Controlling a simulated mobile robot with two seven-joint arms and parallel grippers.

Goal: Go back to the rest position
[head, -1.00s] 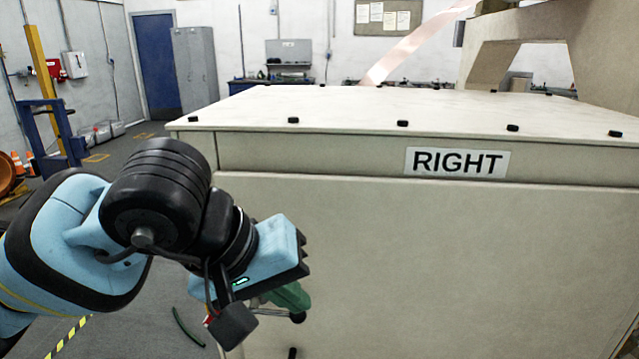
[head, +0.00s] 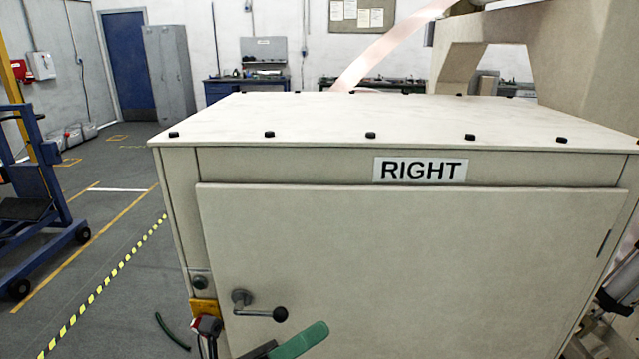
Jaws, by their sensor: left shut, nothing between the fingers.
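My left gripper (head: 298,342) shows at the bottom edge, where only its green finger part and a dark piece are in view. It is shut and empty, in front of the cabinet's door and just below the door's handle in the picture. The rest of my left arm is out of view. My right gripper is not in view.
A beige cabinet (head: 300,240) labelled RIGHT fills the middle, with a shut door and a black-knobbed handle (head: 262,307). Copper strip (head: 385,45) rises behind it. Floor at left is open up to a blue lift (head: 40,180). A green curved piece (head: 170,332) lies on the floor.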

